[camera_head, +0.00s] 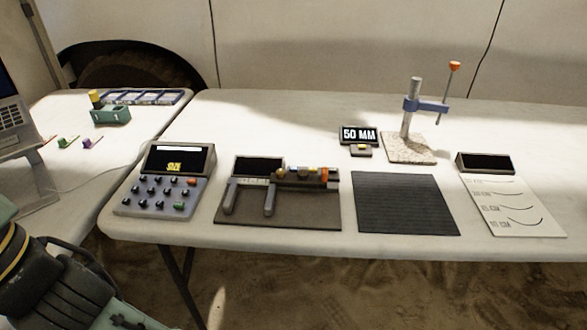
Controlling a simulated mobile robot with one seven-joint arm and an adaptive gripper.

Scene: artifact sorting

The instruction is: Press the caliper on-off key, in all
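The caliper (250,183) lies on a dark brown base plate (290,214) on the white table, left of the picture's middle. Its two grey jaws point toward the table's front edge and stand apart. A dark, blank display (259,166) stands behind it. A row of small coloured parts sits along the caliper's right half, with an orange-red one (324,174) near the right end. I cannot tell which part is the on-off key. Part of my arm (60,285) shows at the lower left, apart from the caliper. My gripper is not visible.
A keypad box (160,196) with a lit yellow display stands left of the caliper. A black ribbed mat (406,203) lies right of it. Further right are a "50 MM" sign (359,135), a clamp stand (410,148) and a white chart board (516,208).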

